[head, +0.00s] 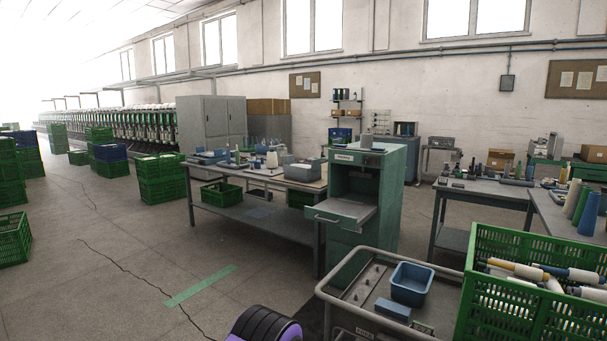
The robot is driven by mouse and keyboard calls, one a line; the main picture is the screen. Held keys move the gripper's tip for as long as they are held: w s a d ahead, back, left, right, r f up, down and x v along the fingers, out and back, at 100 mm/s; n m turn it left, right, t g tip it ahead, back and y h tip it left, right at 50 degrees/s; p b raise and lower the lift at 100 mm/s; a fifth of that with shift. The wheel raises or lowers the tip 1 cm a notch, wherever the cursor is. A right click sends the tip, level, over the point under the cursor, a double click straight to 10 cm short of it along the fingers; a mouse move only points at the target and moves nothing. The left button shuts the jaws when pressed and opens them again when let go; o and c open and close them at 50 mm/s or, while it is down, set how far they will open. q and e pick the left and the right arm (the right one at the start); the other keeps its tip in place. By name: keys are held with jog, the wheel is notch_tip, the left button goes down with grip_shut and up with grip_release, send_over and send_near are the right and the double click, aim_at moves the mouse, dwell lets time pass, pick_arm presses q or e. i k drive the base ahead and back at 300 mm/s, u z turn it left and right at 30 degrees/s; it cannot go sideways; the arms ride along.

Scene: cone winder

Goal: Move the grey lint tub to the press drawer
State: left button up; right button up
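A grey open-topped tub (303,172) sits on the bench at the middle, just left of the green press; I take it as the lint tub, though it is small in view. The green press (375,180) stands at the bench's right end. Its drawer (341,213) is pulled out toward the front left, and its tray looks empty. A small grey item (366,141) rests on top of the press, too small to identify. Neither of my grippers shows in the head view.
A grey cart (345,282) with a blue tub (412,283) stands in front of the press. A green crate (500,292) of yarn cones is at lower right. The workbench (250,213) holds several small items. Open floor lies to the left, with green crates (160,180) beyond.

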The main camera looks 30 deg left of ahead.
aim_at(343, 209)
jog(key=u, duration=0.75)
jog(key=i, duration=1.25)
jog(key=u, duration=1.3)
jog(key=i, duration=3.65)
jog(key=z, duration=1)
jog(key=i, duration=1.2)
jog(key=z, duration=0.85)
